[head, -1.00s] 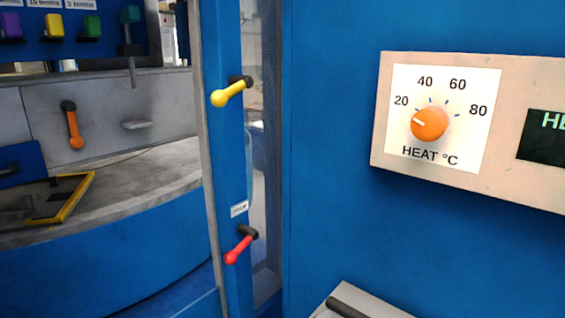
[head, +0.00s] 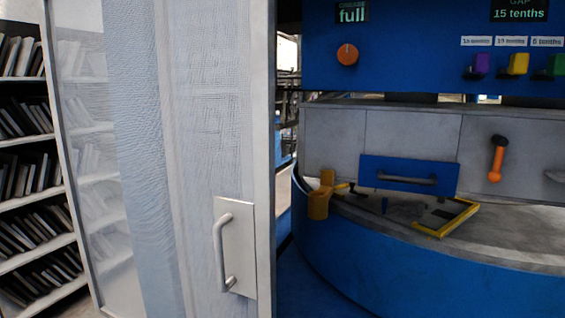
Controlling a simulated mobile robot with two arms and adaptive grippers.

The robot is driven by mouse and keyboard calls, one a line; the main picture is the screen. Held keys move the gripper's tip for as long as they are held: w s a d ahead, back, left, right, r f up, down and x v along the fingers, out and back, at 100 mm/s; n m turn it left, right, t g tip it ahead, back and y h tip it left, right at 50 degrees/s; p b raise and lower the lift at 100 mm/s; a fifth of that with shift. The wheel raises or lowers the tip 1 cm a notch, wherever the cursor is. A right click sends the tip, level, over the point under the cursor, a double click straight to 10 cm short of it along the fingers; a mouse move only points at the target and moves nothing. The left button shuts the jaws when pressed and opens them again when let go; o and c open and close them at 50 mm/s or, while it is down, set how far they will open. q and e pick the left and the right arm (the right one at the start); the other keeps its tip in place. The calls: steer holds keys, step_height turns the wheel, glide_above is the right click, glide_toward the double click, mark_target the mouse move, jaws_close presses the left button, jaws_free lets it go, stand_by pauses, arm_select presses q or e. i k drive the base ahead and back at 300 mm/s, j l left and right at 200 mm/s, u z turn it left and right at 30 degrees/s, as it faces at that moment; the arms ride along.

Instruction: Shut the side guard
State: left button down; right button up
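A tall pale panel (head: 190,100), partly see-through, stands at the left of the head view; it looks like the side guard. A metal bar handle (head: 221,252) on a plate sits low near its right edge. A gap shows between that grey edge (head: 265,150) and the blue machine (head: 370,250). I cannot tell how the panel is mounted. Neither of my grippers is in view.
Shelves (head: 30,140) with several thin dark items stand at the far left, partly behind the panel. The machine bed carries a blue plate with a handle (head: 408,175), a yellow frame (head: 450,218) and a yellow cup-like part (head: 319,198). An orange lever (head: 496,160) hangs behind.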

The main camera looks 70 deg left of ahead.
mark_target(245, 231)
steer(key=u, duration=3.1)
steer(key=j+z, duration=0.1)
steer(key=z, duration=0.6)
steer(key=j+z, duration=0.4)
steer(key=j, duration=0.15)
steer(key=j+z, duration=0.35)
steer(key=j, duration=0.25)
steer(key=j+z, duration=0.4)
steer(key=j, duration=0.2)
